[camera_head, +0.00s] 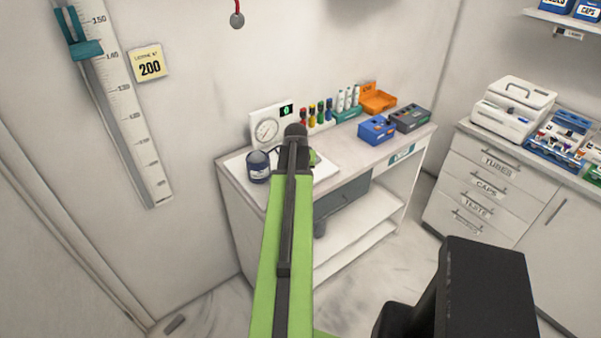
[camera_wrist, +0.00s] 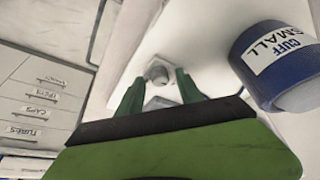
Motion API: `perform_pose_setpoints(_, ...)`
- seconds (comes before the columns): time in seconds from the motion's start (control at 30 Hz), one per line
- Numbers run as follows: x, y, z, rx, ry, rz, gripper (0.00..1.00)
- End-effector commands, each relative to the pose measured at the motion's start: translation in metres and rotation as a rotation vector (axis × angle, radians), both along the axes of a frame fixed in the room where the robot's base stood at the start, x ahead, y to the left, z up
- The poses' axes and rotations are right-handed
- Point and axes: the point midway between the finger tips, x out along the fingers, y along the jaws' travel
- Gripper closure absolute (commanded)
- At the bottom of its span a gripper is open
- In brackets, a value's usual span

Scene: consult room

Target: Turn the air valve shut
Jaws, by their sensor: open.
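My gripper (camera_wrist: 159,77) is open, with its two green fingers apart in the wrist view. A small pale grey fitting (camera_wrist: 158,65) with a round end shows between and beyond the fingertips; it may be the air valve, but I cannot tell for sure or see which way it is turned. Nothing is visibly held. In the head view my arm reaches over the white desk (camera_head: 333,160) and hides most of the gripper and the spot in front of it. A white gauge panel (camera_head: 265,130) with a dial stands behind, at the wall.
A dark blue roll labelled small cuff (camera_wrist: 268,55) is close on the right in the wrist view; in the head view it stands left of my arm (camera_head: 258,167). Coloured bottles (camera_head: 320,113), a blue box (camera_head: 377,129) and an orange tray (camera_head: 378,98) stand farther right.

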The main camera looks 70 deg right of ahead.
Motion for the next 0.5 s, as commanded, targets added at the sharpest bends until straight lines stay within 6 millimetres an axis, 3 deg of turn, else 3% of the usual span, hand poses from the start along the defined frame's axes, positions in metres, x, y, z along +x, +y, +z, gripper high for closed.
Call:
perform_pose_setpoints(0.27,-0.001,0.005,0.017,-0.001,0.0,0.0,0.57)
perform_pose_setpoints(0.5,-0.006,0.023,0.066,-0.001,0.0,0.0,0.57)
